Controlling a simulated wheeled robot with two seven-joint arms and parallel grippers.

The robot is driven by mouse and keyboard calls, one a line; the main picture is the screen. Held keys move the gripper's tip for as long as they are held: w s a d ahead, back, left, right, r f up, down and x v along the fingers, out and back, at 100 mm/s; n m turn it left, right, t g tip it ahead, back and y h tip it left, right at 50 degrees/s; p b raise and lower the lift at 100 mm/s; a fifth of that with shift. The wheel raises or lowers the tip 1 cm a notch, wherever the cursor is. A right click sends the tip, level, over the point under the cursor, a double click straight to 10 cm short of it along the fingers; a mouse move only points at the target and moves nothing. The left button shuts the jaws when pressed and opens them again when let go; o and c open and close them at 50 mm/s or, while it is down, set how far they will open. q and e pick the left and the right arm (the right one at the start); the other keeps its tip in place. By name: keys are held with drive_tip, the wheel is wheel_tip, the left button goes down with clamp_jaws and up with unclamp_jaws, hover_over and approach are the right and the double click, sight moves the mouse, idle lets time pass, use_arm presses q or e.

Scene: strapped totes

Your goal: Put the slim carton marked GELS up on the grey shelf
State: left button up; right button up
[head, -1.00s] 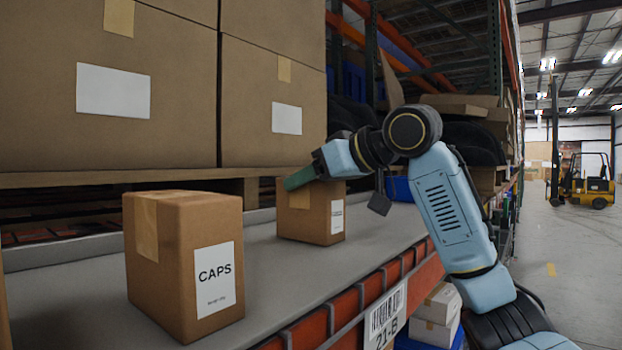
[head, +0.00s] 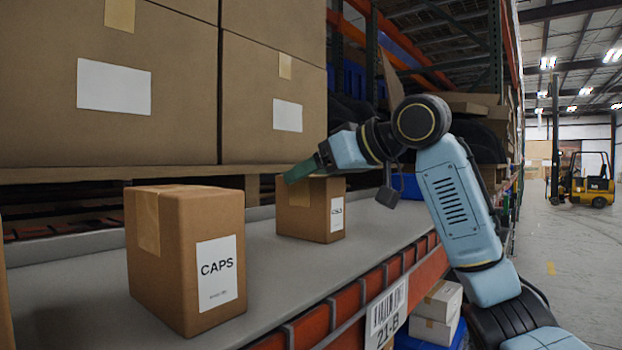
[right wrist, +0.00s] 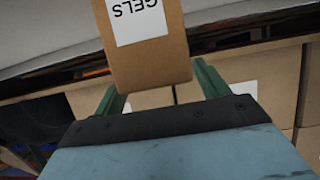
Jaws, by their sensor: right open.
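The slim carton marked GELS (head: 310,218) stands upright on the grey shelf (head: 265,270), behind the CAPS carton. Its label is too small to read in the head view, but GELS reads clearly on the carton (right wrist: 155,62) in the right wrist view, where it appears upside down. My right gripper (head: 292,177) is at the carton's top. In the right wrist view the open green fingers (right wrist: 160,78) lie on either side of the carton's top end, with a gap visible on at least one side. My left gripper is not in view.
The CAPS carton (head: 188,260) stands nearer on the shelf, with bare shelf between the two. Large boxes (head: 110,130) on a pallet rise behind. A blue bin (head: 405,186) sits beyond the GELS carton. The shelf's front edge has an orange beam (head: 410,275).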

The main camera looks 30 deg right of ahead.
drive_tip(key=b+v, duration=0.2)
drive_tip(key=v, duration=0.8)
drive_tip(key=shift+s+r, duration=0.15)
drive_tip(key=shift+s, duration=0.2)
